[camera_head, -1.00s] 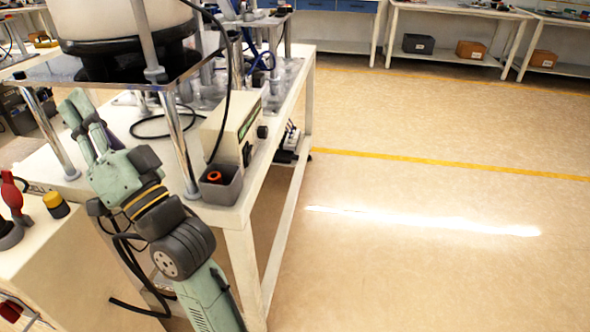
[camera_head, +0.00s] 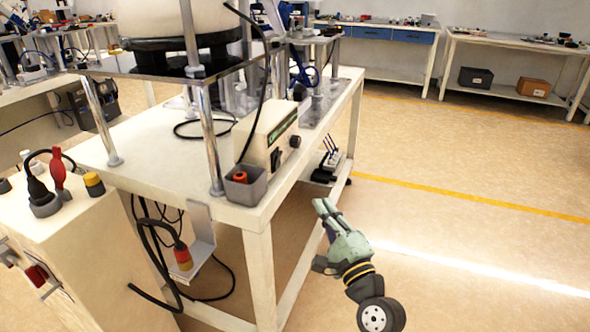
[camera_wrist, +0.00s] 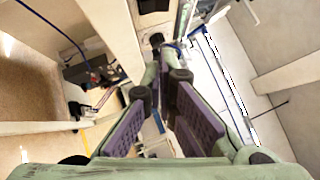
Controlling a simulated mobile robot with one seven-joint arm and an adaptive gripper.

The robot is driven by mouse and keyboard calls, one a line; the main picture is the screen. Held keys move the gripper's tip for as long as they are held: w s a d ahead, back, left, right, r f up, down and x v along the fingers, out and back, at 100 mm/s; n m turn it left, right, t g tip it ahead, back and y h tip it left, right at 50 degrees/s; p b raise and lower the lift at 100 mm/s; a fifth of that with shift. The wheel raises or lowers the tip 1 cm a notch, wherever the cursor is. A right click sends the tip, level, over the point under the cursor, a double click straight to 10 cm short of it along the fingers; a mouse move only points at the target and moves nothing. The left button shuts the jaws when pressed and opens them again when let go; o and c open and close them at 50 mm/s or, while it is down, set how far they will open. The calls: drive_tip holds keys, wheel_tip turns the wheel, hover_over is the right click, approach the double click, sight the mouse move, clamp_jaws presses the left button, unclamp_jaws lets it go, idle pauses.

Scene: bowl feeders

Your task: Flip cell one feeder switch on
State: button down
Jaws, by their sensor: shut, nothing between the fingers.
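The feeder's control box (camera_head: 262,132) is a beige unit with a green-edged display, standing on the near right part of the white table (camera_head: 150,158). A black knob (camera_head: 295,141) sits on its right-hand face, with a small dark switch (camera_head: 275,159) lower and to the left. I cannot tell the switch's position. My gripper (camera_head: 322,204) is to the right of the table and below its top, apart from the box, pointing up and left. Its fingers are shut and empty. The purple-padded fingers of my gripper (camera_wrist: 160,82) also show in the wrist view.
The bowl feeder (camera_head: 165,25) stands on a plate on metal posts above the table. A grey bin (camera_head: 246,187) holding a red-orange part is at the table's near corner. A beige cabinet (camera_head: 90,240) with red and yellow plugs is at left. The floor at right is clear.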

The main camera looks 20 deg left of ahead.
sight(278, 161)
drive_tip(key=shift+s+a+r+p+x, duration=0.15)
drive_tip(key=shift+s+a+p+x, duration=0.4)
drive_tip(key=shift+x, duration=1.6)
drive_tip(key=shift+s+a+r+p+x, duration=0.1)
drive_tip(key=shift+p+x, duration=0.75)
drive_tip(key=shift+x, duration=1.3)
drive_tip(key=shift+s+a+r+p+x, duration=0.15)
drive_tip(key=shift+s+a+p+x, duration=0.4)
drive_tip(key=shift+x, duration=1.6)
drive_tip(key=shift+w+d, duration=0.2)
drive_tip(key=shift+d, duration=0.05)
drive_tip(key=n+g+p, duration=0.1)
drive_tip(key=p, duration=0.2)
drive_tip(key=shift+a+r, duration=0.3)
drive_tip(key=shift+a, duration=0.05)
drive_tip(key=shift+d, duration=0.1)
